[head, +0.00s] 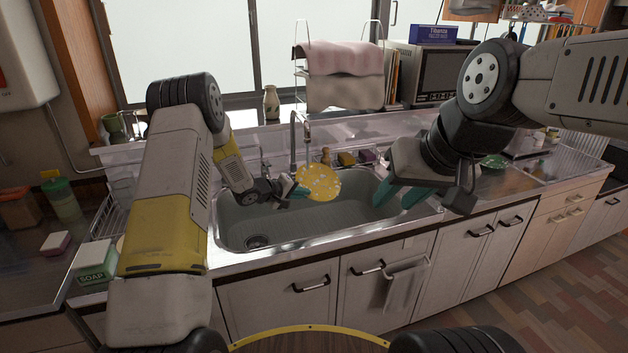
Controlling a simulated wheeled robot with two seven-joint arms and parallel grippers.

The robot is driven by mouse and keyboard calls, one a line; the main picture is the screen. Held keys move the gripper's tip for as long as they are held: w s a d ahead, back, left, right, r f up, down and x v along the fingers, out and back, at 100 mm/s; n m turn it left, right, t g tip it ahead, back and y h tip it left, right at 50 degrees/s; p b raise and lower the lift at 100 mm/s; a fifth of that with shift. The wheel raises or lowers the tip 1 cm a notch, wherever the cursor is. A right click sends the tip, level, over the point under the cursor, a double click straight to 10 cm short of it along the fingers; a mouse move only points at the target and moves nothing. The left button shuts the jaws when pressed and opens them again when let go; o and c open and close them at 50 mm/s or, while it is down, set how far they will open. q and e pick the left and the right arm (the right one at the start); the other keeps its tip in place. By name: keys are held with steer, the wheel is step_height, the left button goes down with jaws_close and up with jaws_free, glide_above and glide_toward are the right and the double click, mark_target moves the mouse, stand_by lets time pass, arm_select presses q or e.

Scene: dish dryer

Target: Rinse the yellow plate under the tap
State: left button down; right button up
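The yellow plate (320,182) with pale spots is tilted up above the sink basin (330,222), its face towards me. My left gripper (298,190) is shut on the plate's left edge. The metal tap (293,140) stands behind the sink, and its spout end is just above the plate's upper edge. I cannot make out whether water is running. My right gripper (401,194) is over the right side of the sink, with its two teal fingers apart and nothing between them.
A green dish (493,162) sits on the counter to the right. A rack with a pink towel (345,58) stands behind the sink, beside a microwave (428,75). A soap box (95,262) is at the left. Small items line the sink's back edge.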

arm_select(q)
steer(key=shift+s+a+r, duration=0.1)
steer(key=shift+s+a, duration=0.15)
steer(key=shift+a, duration=0.15)
steer(key=shift+w+d, duration=0.1)
steer(key=shift+d, duration=0.05)
steer(key=shift+w+d, duration=0.25)
steer(key=shift+d, duration=0.1)
steer(key=s+d, duration=0.4)
steer(key=s, duration=0.2)
steer(key=shift+s+d, duration=0.2)
steer(key=shift+s, duration=0.2)
stand_by(0.4)
stand_by(1.2)
steer(key=s+d+r, duration=0.2)
steer(key=s+r, duration=0.2)
steer(key=shift+d, duration=0.35)
steer(key=shift+s, duration=0.1)
stand_by(0.4)
